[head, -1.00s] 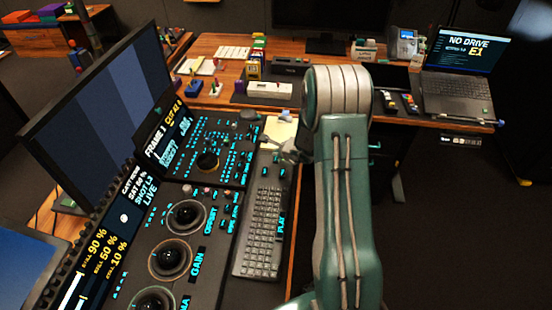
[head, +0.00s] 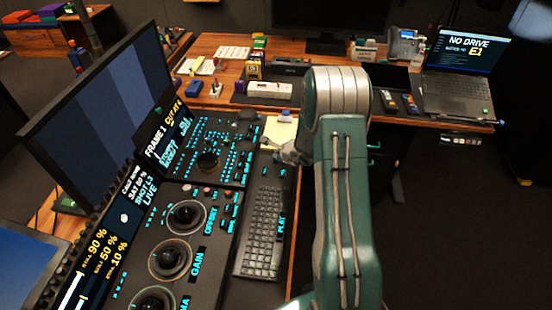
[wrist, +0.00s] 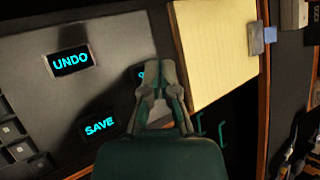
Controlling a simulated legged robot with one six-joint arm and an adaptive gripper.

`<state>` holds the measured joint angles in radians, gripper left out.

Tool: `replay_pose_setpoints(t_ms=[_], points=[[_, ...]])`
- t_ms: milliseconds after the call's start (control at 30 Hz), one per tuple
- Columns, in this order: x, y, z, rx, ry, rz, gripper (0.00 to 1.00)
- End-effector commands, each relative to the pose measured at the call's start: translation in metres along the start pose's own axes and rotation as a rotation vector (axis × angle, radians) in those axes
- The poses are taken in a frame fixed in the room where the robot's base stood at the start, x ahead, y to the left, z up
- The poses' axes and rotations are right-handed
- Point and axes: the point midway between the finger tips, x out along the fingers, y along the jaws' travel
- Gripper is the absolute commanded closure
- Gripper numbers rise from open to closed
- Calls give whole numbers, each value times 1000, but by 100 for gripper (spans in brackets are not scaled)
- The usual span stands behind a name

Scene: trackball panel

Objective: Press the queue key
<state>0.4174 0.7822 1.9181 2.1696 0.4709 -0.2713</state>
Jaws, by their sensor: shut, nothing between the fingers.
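My gripper (wrist: 154,72) is shut and empty in the wrist view, over the dark upper part of the keyboard panel. Its fingers cover most of a key (wrist: 140,74) with cyan lettering. Only a bit of that label shows, so I cannot read it as the queue key or tell whether the fingers touch it. The UNDO key (wrist: 71,60) is to the left and the SAVE key (wrist: 99,125) is lower left of the fingertips. In the head view, my gripper (head: 289,152) is small beside my arm, near the keyboard's (head: 260,235) far end.
A yellow notepad (wrist: 208,45) lies right of the fingers. The console with trackballs (head: 186,215) stands left of the keyboard, with a monitor (head: 100,105) behind it. A laptop (head: 458,85) stands on the far desk.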

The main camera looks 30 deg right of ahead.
Motion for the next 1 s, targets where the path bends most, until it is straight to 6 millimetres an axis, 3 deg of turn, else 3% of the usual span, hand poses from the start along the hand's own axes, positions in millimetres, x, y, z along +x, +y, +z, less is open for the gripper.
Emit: replay_pose_setpoints(t_ms=[1000], points=[[6,4,-4,0,0,0,100]])
